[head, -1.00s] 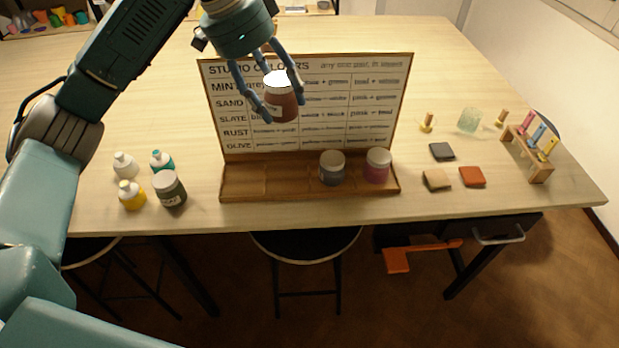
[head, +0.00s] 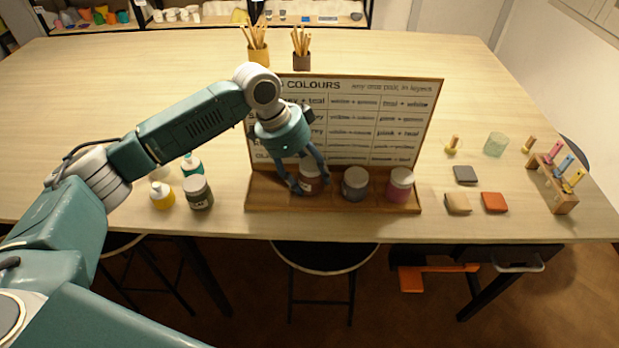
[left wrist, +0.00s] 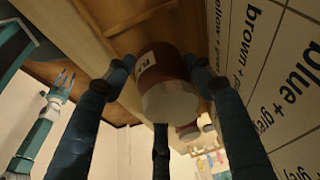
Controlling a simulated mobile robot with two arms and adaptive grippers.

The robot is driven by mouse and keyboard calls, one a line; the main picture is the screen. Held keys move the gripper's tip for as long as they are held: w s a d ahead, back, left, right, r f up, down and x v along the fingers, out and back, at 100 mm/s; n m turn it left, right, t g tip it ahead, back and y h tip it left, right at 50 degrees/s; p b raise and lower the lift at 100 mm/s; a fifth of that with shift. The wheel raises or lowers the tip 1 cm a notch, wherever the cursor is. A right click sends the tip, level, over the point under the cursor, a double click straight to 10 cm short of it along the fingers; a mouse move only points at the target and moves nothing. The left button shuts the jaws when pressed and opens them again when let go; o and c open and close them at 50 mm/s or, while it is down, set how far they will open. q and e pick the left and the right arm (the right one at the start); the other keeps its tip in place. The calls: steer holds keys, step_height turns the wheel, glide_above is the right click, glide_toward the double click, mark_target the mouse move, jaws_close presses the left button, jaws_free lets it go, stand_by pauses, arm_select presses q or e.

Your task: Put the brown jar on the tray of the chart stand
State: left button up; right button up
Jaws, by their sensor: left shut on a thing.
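The brown jar (head: 310,183), with a pale lid and a label, is in my left gripper (head: 311,187). In the left wrist view the fingers stand around the jar (left wrist: 166,82). The jar is over the left-middle part of the wooden tray (head: 275,199) of the chart stand (head: 425,115), left of the grey jar. It looks about upright, low at the tray; I cannot tell whether its base touches. My arm hides part of the chart. My right gripper (left wrist: 61,86) shows only in the left wrist view, away from the jar, fingers apart.
A grey jar (head: 355,186) and a pink jar (head: 400,187) stand on the tray's right. Left of the stand are a dark jar (head: 199,194), a yellow bottle (head: 162,196) and a teal bottle (head: 191,165). Tiles (head: 458,203) lie to the right. The tray's left end is clear.

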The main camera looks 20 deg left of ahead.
arm_select(q)
steer(key=shift+f, duration=1.05)
arm_select(e)
steer(key=shift+a+r, duration=0.25)
steer(key=shift+a, duration=0.1)
arm_select(q)
steer(key=o, duration=1.4)
steer(key=shift+f, duration=0.1)
steer(key=b+v, duration=0.2)
steer(key=v, duration=1)
arm_select(e)
steer(key=shift+d+f, duration=0.15)
steer(key=shift+f, duration=0.4)
steer(key=shift+d+f, duration=0.15)
steer(key=shift+f, duration=0.4)
steer(key=shift+s+a, duration=0.15)
